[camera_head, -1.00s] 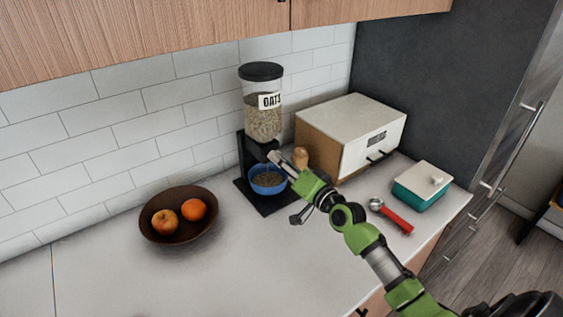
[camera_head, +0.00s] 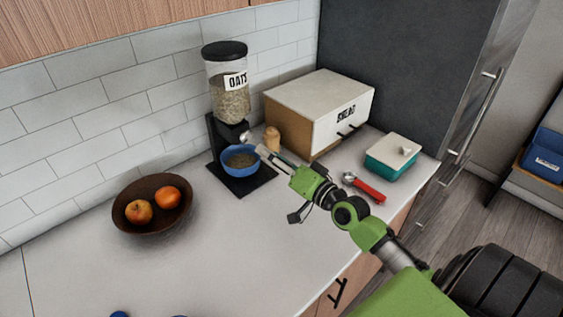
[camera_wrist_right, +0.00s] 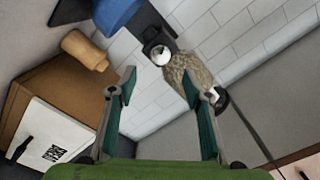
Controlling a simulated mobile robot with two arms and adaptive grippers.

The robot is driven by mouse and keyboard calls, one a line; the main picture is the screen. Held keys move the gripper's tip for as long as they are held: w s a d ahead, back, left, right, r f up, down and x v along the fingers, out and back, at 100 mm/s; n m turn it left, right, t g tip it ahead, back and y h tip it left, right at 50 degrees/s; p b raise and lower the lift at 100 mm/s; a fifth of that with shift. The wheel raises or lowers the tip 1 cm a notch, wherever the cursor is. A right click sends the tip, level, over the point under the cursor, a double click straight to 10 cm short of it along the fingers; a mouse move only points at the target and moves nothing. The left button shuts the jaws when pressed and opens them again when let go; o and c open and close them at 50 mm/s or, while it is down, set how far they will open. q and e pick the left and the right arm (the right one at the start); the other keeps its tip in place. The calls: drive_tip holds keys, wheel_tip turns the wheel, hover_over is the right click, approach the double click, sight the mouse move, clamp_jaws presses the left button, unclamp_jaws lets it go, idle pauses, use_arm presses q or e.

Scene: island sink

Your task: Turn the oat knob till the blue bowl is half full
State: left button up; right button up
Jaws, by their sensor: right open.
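The oat dispenser (camera_head: 229,98) stands against the tiled wall, with oats in its clear container. Its pale knob (camera_head: 246,136) is on the front and shows in the right wrist view (camera_wrist_right: 161,55) beyond the fingertips. The blue bowl (camera_head: 240,172) sits on the dispenser's black base under the outlet. Oats lie in it below the rim; the exact level is hard to tell. It shows partly in the wrist view (camera_wrist_right: 118,12). My right gripper (camera_head: 265,152) is open and empty, right of the bowl and apart from the knob. My left gripper is out of view.
A wooden shaker (camera_head: 272,139) and a bread box (camera_head: 290,124) stand right of the dispenser. A teal butter dish (camera_head: 392,164) and a red-handled scoop (camera_head: 368,190) lie further right. A brown fruit bowl (camera_head: 152,221) is at left. The front-middle counter (camera_head: 245,255) is clear.

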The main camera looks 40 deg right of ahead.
drive_tip(key=shift+s+d, duration=0.15)
drive_tip(key=shift+s, duration=0.75)
drive_tip(key=shift+s+d, duration=0.1)
drive_tip(key=shift+s, duration=0.8)
